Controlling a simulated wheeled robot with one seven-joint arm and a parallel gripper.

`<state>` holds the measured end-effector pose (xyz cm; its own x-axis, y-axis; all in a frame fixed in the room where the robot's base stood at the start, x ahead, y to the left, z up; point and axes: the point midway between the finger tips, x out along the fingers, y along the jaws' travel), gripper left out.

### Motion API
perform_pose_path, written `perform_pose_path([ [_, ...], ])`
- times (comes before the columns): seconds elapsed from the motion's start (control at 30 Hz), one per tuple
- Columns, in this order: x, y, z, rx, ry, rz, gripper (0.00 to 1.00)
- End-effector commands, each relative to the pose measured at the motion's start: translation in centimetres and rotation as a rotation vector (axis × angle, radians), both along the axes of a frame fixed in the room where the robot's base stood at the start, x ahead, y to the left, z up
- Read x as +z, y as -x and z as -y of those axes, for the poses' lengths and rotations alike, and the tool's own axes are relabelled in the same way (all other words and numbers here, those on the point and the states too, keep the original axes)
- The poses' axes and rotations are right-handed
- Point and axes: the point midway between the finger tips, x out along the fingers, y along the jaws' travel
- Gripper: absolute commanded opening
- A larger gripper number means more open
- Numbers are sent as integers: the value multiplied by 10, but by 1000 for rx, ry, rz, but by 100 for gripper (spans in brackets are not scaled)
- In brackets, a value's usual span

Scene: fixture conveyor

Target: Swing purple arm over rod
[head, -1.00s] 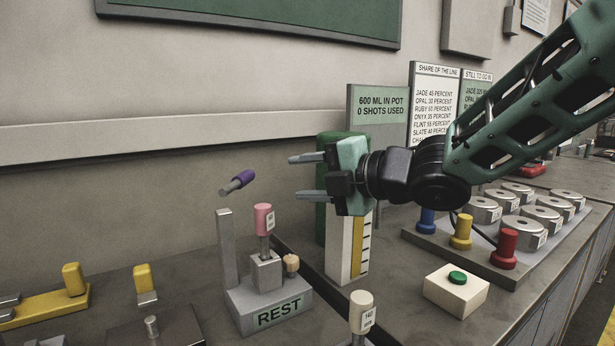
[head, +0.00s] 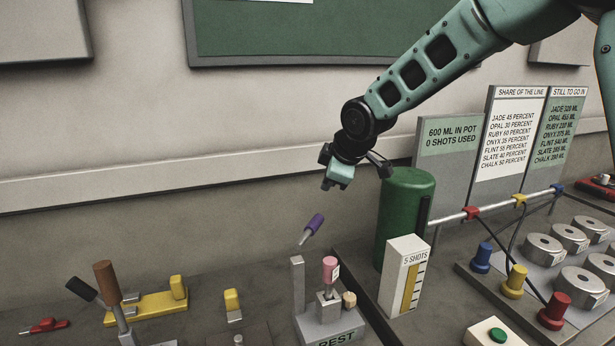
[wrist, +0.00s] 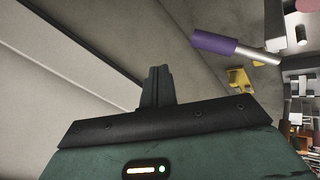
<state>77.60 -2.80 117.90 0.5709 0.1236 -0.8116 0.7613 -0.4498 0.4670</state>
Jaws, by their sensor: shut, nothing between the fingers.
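The purple arm (head: 312,228) is a purple grip on a short grey rod, tilted up to the right above a grey post (head: 298,285) on the REST fixture (head: 331,332). It also shows at the upper right of the wrist view (wrist: 215,43). A pink-topped handle (head: 329,270) stands on the fixture beside the post, with a small tan knob (head: 349,299) to its right. My gripper (head: 338,180) is above the purple arm, pointing down, apart from it. Its fingers are together and empty in the wrist view (wrist: 157,85); in the head view they are mostly hidden.
A green cylinder (head: 406,215) and a white "5 SHOTS" gauge (head: 402,278) stand right of the fixture. Coloured pegs and grey weights (head: 570,238) are farther right. Yellow clamps (head: 160,304) and a brown-handled lever (head: 107,284) are at left. The wall is close behind.

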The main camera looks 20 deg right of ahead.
Motion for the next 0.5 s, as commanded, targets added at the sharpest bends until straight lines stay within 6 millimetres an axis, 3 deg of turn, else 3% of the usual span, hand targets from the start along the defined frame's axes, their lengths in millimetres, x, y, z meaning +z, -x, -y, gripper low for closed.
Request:
perform_pose_path([
  [0.03, 19, -3, -10, -35, -44, -76, 0],
  [0.2, 30, 0, -38, -128, -166, -292, 0],
  [0.5, 31, 5, -59, -176, -240, -434, 0],
])
